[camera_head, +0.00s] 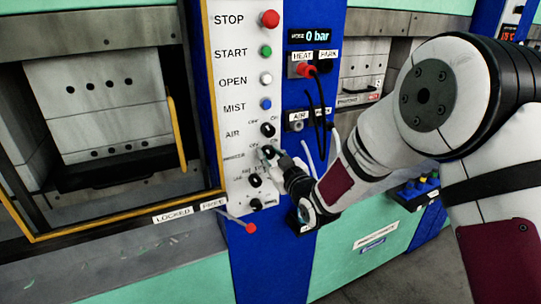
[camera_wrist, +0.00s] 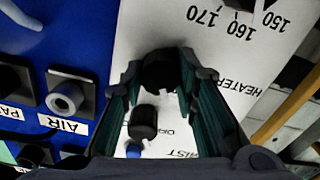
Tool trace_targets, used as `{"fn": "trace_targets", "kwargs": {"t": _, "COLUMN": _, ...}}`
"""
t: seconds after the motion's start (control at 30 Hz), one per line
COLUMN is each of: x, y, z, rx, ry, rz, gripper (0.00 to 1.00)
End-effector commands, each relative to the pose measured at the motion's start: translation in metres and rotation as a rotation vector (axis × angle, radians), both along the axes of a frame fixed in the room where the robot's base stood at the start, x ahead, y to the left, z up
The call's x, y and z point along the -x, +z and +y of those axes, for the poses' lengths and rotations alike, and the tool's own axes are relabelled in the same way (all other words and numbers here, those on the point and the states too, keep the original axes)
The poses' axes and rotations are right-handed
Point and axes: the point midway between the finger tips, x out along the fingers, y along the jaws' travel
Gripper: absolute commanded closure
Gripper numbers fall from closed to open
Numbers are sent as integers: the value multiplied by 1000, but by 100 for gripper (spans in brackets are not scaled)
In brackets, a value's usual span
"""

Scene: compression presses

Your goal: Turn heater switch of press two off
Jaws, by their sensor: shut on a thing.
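The white control panel (camera_head: 237,100) stands upright on a blue column. The heater switch (camera_wrist: 160,70) is a black round knob beside the HEATER label in the wrist view, which shows the panel upside down. My gripper (camera_wrist: 161,82) has one finger on each side of this knob and is shut on it. The knob's exact setting is hidden between the fingers. No press number is readable.
The red STOP (camera_head: 270,19), green START (camera_head: 266,51), white OPEN (camera_head: 266,79) and blue MIST (camera_head: 266,104) buttons are above. A temperature dial (camera_head: 255,181) is below. Black cables hang from a red plug (camera_head: 306,70) to the right. A red-knobbed lever (camera_head: 250,228) sticks out below.

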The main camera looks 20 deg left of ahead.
Motion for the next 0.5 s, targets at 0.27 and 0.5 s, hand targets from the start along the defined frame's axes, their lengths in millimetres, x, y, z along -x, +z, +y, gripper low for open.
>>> {"fn": "trace_targets", "kwargs": {"t": 0.27, "x": 0, "y": 1, "z": 0, "rx": 0, "ry": 0, "rz": -1, "gripper": 53}}
{"fn": "trace_targets", "kwargs": {"t": 0.5, "x": 0, "y": 0, "z": 0, "rx": -1, "ry": 0, "rz": -1, "gripper": 53}}
